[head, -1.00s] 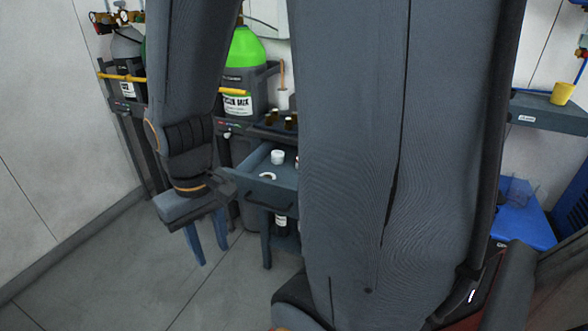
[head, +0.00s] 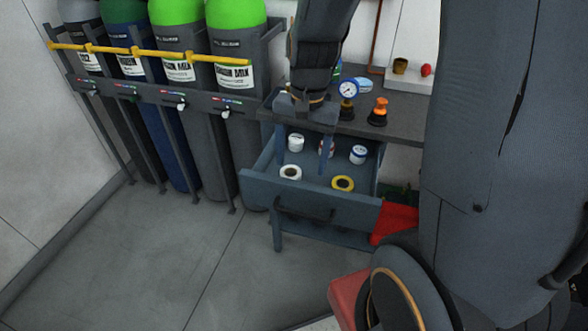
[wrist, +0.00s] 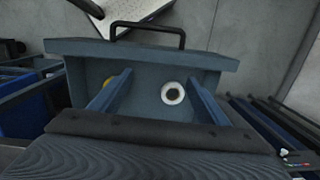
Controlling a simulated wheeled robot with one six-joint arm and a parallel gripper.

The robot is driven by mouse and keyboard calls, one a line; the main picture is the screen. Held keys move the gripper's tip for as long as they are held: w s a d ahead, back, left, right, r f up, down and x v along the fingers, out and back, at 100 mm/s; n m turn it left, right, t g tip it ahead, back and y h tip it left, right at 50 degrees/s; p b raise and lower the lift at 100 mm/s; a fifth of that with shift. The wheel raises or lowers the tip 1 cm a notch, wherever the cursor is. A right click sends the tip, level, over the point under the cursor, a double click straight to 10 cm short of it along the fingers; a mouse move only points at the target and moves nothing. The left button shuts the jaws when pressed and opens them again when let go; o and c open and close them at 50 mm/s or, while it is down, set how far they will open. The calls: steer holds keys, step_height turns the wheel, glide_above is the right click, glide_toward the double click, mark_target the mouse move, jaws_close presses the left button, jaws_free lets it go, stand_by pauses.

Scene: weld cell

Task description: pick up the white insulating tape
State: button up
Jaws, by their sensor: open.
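The white insulating tape (head: 290,173) is a white ring with a dark centre. It lies in the open blue-grey drawer (head: 330,208), near its front left. In the wrist view the white tape (wrist: 173,93) shows between the fingers, closer to the right one. My gripper (head: 303,158) is open and empty above the drawer, its fingers pointing down. In the wrist view my gripper (wrist: 162,76) has both fingers apart, and the tape is clear of them. A yellow tape roll (head: 343,183) lies to the right of the white one; the left finger partly hides it in the wrist view.
White-lidded jars (head: 358,154) stand further back in the drawer. A dark worktop (head: 400,128) overhangs behind, with a gauge (head: 348,88) and an orange-topped item (head: 379,110). Gas cylinders (head: 238,120) stand left. A red object (head: 395,222) sits beside the drawer. Floor in front is open.

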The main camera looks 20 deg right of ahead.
mark_target(292, 176)
steer(key=w+d+f+m+p, duration=0.1)
steer(key=w+d+f+m, duration=0.15)
steer(key=w+m, duration=0.55)
steer(key=shift+m+y, duration=0.3)
steer(key=shift+y, duration=0.2)
steer(key=shift+w+a+f+p, duration=0.15)
steer(key=shift+a+f+p, duration=0.15)
steer(key=shift+f, duration=1.1)
steer(key=shift+w+a+f+p, duration=0.1)
steer(key=shift+a+f+p, duration=0.2)
steer(key=shift+f, duration=1.15)
steer(key=shift+w+a+f+p, duration=0.15)
steer(key=shift+a+f, duration=0.2)
steer(key=shift+f, duration=1.05)
steer(key=c, duration=1.1)
steer(key=shift+r, duration=0.1)
